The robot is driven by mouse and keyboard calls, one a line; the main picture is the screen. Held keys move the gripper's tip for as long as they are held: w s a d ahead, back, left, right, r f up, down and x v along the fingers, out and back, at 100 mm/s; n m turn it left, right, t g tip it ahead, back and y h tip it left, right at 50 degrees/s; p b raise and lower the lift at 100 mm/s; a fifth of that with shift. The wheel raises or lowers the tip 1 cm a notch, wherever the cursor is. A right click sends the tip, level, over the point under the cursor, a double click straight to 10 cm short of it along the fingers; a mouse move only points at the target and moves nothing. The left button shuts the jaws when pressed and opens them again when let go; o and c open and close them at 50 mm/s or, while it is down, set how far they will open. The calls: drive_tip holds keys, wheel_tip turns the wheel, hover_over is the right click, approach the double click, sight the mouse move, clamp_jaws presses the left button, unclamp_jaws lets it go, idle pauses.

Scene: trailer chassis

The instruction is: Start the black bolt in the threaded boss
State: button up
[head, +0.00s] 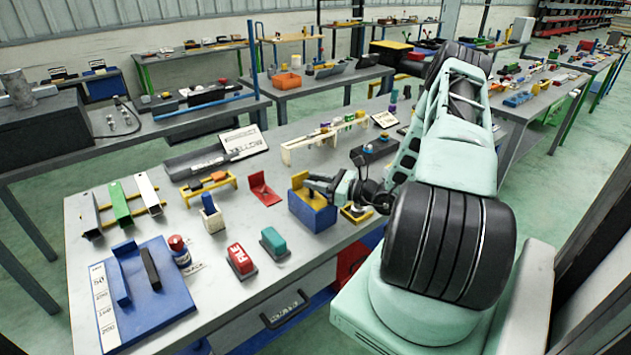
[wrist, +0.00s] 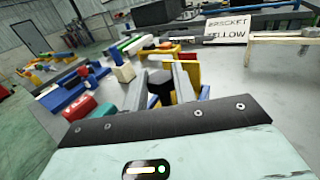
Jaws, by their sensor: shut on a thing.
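My gripper (head: 318,182) reaches over the front part of the grey table in the head view. In the wrist view my gripper (wrist: 162,88) is shut on the black bolt (wrist: 160,84), whose dark hexagonal head shows between the grey fingers. A blue block (head: 313,213) with an upright yellow part (head: 299,181) stands at the fingertips. The yellow part also shows in the wrist view (wrist: 191,68), just beyond the bolt. The threaded boss is hidden or too small to make out. I cannot tell whether the bolt touches it.
To the left on the table are a green-topped block (head: 274,241), a red block (head: 241,260), a red bracket (head: 263,189) and a blue-and-white block (head: 211,213). A blue board (head: 150,300) lies front left. A cream rack (head: 325,138) stands behind my gripper.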

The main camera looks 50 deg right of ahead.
drive_tip(key=shift+f+b, duration=0.35)
drive_tip(key=shift+f, duration=0.2)
drive_tip(key=shift+r, duration=0.1)
drive_tip(key=shift+r+p, duration=0.7)
drive_tip(key=shift+r, duration=0.05)
drive_tip(key=shift+f+b, duration=0.6)
drive_tip(key=shift+f, duration=0.3)
idle(1.2)
drive_tip(key=o, duration=1.1)
drive_tip(key=shift+c, duration=0.2)
drive_tip(key=b+v, duration=0.5)
drive_tip(key=v, duration=1.2)
drive_tip(key=shift+s+r, duration=0.2)
drive_tip(key=shift+d, duration=0.1)
drive_tip(key=shift+c, duration=0.3)
